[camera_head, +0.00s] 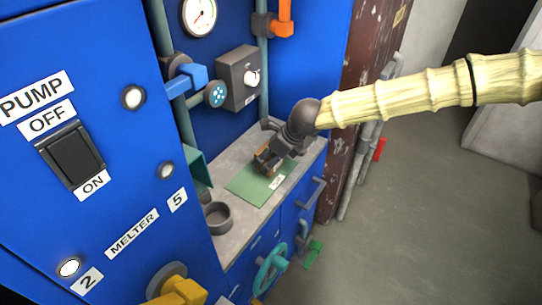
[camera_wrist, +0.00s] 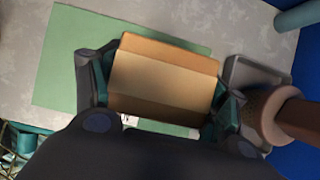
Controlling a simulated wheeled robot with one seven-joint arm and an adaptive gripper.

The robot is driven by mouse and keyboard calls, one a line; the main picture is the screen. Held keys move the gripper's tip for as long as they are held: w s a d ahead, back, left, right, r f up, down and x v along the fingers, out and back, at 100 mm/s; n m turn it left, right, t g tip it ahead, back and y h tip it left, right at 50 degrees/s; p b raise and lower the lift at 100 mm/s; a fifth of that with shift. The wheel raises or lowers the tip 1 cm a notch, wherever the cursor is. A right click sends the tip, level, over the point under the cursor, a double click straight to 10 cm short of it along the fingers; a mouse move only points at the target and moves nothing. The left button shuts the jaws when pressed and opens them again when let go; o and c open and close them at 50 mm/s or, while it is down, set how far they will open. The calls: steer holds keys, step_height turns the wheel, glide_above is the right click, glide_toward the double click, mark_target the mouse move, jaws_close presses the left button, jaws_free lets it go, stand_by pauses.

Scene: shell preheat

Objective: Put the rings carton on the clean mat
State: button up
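The rings carton (camera_wrist: 165,78) is a tan and orange-brown box between the fingers of my gripper (camera_wrist: 160,97) in the wrist view. The teal finger pads meet its two sides, so the gripper looks shut on it. The clean mat (camera_wrist: 58,62) is a flat green sheet below the carton, reaching out to its left. In the head view my gripper (camera_head: 270,158) is over the far part of the green mat (camera_head: 243,186), with a small brown bit of the carton (camera_head: 263,157) showing. I cannot tell whether the carton touches the mat.
The mat lies on a grey counter (camera_head: 236,229). A dark round dish (camera_head: 217,217) stands near the mat's near end. A grey box with a white knob (camera_head: 238,77) and pipes are on the blue wall behind. Handles and valve wheels (camera_head: 271,266) stick out below the counter.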

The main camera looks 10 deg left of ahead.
steer(key=shift+o, duration=1.2)
steer(key=shift+r, duration=0.15)
steer(key=p+v, duration=0.1)
steer(key=v, duration=1.1)
